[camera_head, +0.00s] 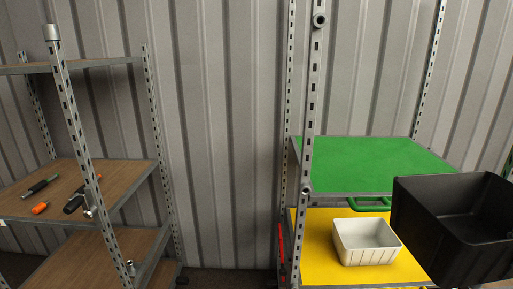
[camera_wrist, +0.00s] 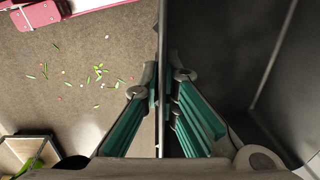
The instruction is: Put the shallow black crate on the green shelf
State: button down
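The black crate (camera_head: 428,222) is held up in the air at the right of the head view, in front of the shelf rack, with its open top up. It hides part of the rack behind it. The green shelf (camera_head: 370,160) is bare where it shows, behind and to the left of the crate. In the wrist view, my gripper (camera_wrist: 164,78) has its teal fingers on both sides of one thin wall of the black crate (camera_wrist: 222,50), pinching it. In the head view my gripper is mostly out of sight.
A yellow shelf (camera_head: 318,262) lies below the green one and carries a white bin (camera_head: 366,243). A perforated metal post (camera_head: 308,120) stands at the green shelf's front left. Another rack with brown shelves (camera_head: 110,180) and tools stands at left. Scattered green bits (camera_wrist: 100,72) lie on the floor.

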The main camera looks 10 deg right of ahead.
aim_at(383, 174)
jog(key=i+l, duration=0.65)
jog(key=l, duration=0.15)
jog(key=i+j+z, duration=0.2)
jog(key=j+z, duration=0.15)
jog(key=j, duration=0.15)
jog(key=i, duration=0.05)
